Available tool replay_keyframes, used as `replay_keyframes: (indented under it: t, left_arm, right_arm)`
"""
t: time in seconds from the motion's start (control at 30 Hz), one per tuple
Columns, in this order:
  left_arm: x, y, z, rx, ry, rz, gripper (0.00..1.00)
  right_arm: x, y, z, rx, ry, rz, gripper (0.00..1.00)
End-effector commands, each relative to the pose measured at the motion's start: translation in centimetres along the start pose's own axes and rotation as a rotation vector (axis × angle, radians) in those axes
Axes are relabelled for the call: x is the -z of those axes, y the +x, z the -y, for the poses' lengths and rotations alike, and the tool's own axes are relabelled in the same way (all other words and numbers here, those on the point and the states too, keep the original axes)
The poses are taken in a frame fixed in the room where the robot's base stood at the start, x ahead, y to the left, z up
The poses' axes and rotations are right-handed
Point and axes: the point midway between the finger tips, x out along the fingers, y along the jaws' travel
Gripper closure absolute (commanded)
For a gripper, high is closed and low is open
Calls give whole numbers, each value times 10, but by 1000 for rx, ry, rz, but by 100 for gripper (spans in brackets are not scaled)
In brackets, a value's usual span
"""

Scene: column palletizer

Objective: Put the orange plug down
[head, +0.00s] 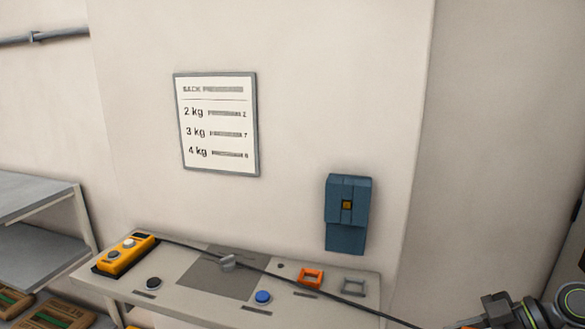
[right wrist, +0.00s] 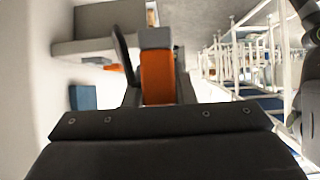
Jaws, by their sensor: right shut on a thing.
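The orange plug (right wrist: 157,78) is between the fingers of my right gripper (right wrist: 155,60) in the right wrist view. The gripper is shut on it and holds it clear of the console. A grey block shows at the plug's far end. A dark cable (head: 300,285) runs from the yellow control box across the console toward that corner. The console (head: 225,312) has an orange square frame (head: 311,278) and a grey square frame (head: 353,287). My left gripper is out of view.
A blue wall box (head: 346,230) with a small orange-yellow centre hangs above the console's right end. Grey shelves (head: 35,200) stand at left.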

Motion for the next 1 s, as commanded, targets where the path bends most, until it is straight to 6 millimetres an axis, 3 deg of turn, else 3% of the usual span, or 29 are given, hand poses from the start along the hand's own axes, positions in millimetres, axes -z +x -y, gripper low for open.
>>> replay_keyframes:
  t: [0.13,0.37,0.6,1.0]
  left_arm:
    - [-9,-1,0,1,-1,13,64]
    - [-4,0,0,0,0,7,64]
    - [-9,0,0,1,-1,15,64]
    - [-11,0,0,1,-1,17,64]
  right_arm:
    - [-1,18,13,-20,14,-3,100]
    - [0,46,36,-72,50,-5,100]
    - [14,74,66,-176,118,-8,100]
    - [29,82,84,-271,185,-2,100]
